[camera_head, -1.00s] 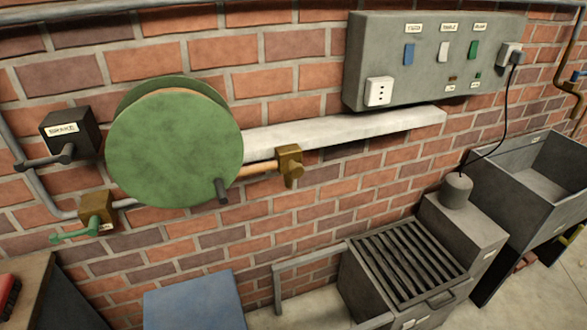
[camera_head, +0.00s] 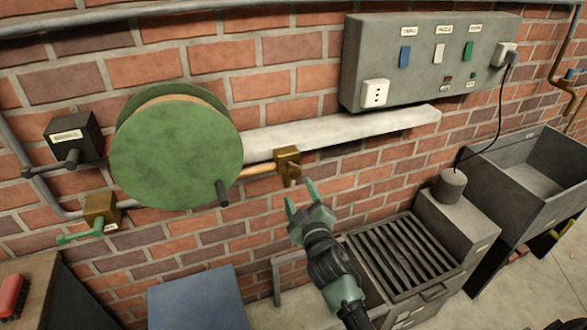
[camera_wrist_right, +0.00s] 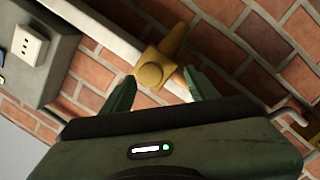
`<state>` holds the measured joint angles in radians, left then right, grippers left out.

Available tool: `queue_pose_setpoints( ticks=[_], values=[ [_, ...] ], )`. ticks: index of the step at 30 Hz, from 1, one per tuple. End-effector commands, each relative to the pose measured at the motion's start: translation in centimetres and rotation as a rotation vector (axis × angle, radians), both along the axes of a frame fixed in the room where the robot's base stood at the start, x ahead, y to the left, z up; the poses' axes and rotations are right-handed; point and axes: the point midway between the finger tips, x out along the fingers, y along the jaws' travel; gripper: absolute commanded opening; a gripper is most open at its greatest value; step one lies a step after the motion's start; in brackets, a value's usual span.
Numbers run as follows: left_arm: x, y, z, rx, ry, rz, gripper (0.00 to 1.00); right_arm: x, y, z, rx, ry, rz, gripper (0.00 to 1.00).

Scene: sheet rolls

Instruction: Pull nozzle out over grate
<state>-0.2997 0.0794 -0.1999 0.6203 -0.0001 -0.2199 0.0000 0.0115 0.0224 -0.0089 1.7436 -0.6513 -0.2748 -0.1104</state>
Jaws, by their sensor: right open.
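The brass nozzle (camera_head: 288,166) sits at the end of a short copper-coloured length of hose beside the green reel (camera_head: 175,152) on the brick wall. My right gripper (camera_head: 302,197) is open and empty, a little below and in front of the nozzle in the head view. In the right wrist view the nozzle (camera_wrist_right: 157,70) shows between and beyond the two open green fingertips (camera_wrist_right: 157,88); I cannot tell whether they touch it. The grate (camera_head: 401,256) of dark slats lies on a metal box at lower right, partly behind my right arm. My left gripper is not in view.
A white ledge (camera_head: 340,130) runs along the wall just above the nozzle. A grey panel (camera_head: 425,60) with switches and sockets is above it. A brake box (camera_head: 75,138) and a green-handled valve (camera_head: 100,212) are left of the reel. A deep basin (camera_head: 535,180) stands far right.

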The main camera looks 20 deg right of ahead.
Motion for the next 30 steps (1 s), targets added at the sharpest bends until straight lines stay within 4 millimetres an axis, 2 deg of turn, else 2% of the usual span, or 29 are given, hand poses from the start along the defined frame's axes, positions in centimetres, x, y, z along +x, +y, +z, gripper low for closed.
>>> queue_pose_setpoints(
  ticks=[1,4,18,23,30],
  values=[
    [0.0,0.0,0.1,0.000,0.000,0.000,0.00,0.1,-0.2,1.2,-0.009,-0.019,-0.005,0.59],
    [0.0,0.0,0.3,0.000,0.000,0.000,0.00,0.6,-0.4,2.1,-0.017,-0.034,-0.009,0.59],
    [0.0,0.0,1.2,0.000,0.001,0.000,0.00,7.0,-1.4,1.9,-0.015,-0.031,-0.008,0.59],
    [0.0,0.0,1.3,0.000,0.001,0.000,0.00,7.7,-1.5,1.8,-0.014,-0.031,-0.007,0.59],
    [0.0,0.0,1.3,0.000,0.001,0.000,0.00,7.8,-1.5,1.8,-0.014,-0.031,-0.007,0.59]
  ],
)
